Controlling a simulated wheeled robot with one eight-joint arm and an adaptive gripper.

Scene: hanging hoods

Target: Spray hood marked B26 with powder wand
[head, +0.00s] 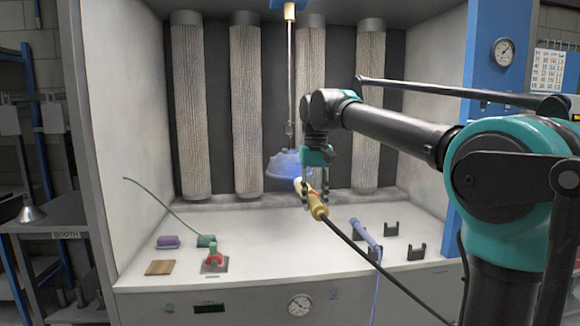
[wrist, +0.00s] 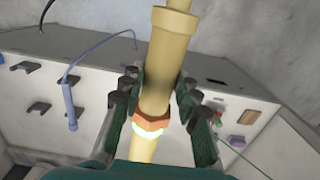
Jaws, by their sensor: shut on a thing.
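A yellow powder wand (head: 317,206) is in my gripper (head: 317,188), held inside the booth with a dark hose trailing to the lower right. In the wrist view the wand (wrist: 168,60) runs between both fingers (wrist: 160,105), with an orange ring and a pale glowing band near the grip. A hood (head: 283,163) hangs from a thin rod just left of my gripper. It looks blue, with a bluish haze around it. The wand's front end points toward the hood's lower right side; I cannot tell whether they touch. No B26 mark is legible.
A blue wand (head: 366,237) rests at the right of the booth floor (head: 270,245), near several dark cradles (head: 416,252). A red-and-green item (head: 214,260), a purple block (head: 168,242) and a brown block (head: 160,267) sit at left. Tall filter columns (head: 246,110) line the back.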

